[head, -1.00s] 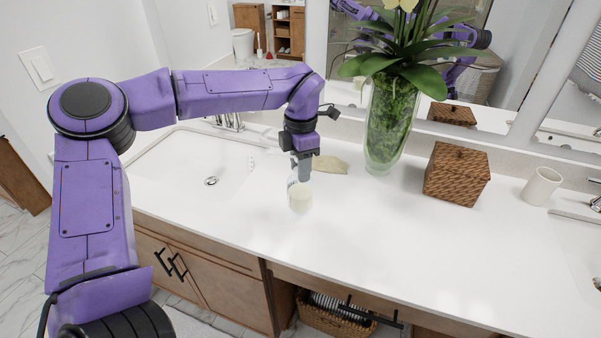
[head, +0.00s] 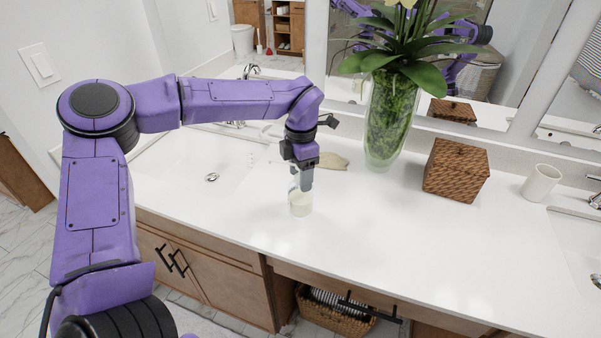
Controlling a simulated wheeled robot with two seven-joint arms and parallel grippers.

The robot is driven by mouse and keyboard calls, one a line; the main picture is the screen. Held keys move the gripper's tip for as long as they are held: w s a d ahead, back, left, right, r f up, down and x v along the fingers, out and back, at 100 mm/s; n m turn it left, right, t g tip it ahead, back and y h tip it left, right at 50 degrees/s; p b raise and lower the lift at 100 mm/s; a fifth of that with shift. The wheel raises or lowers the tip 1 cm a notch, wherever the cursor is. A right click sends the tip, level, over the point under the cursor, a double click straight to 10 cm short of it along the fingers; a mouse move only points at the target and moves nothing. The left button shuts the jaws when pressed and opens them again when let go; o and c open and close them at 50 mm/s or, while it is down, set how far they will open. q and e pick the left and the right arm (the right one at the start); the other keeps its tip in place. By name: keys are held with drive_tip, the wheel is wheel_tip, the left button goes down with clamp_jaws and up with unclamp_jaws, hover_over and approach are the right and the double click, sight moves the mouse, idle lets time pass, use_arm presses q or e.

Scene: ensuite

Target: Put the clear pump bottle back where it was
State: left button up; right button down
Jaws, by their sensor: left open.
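The clear pump bottle (head: 300,205), with pale cream contents in its lower part, stands upright on the white counter, right of the left sink. My left gripper (head: 304,185) points down at the bottle's upper part. Its jaws are open, and the dark fingers hide much of the bottle's top and pump. I cannot tell whether the fingers touch the bottle. My right gripper is not in view.
A flat beige item (head: 334,161) lies just behind the gripper. A tall glass vase (head: 385,135) with a plant, a woven box (head: 456,171) and a white cup (head: 541,183) stand to the right. The front middle of the counter (head: 400,240) is clear.

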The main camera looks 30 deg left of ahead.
use_arm(q)
wheel_tip(320, 180, up, 12)
drive_tip(key=shift+r+b, duration=0.1)
drive_tip(key=shift+b, duration=0.4)
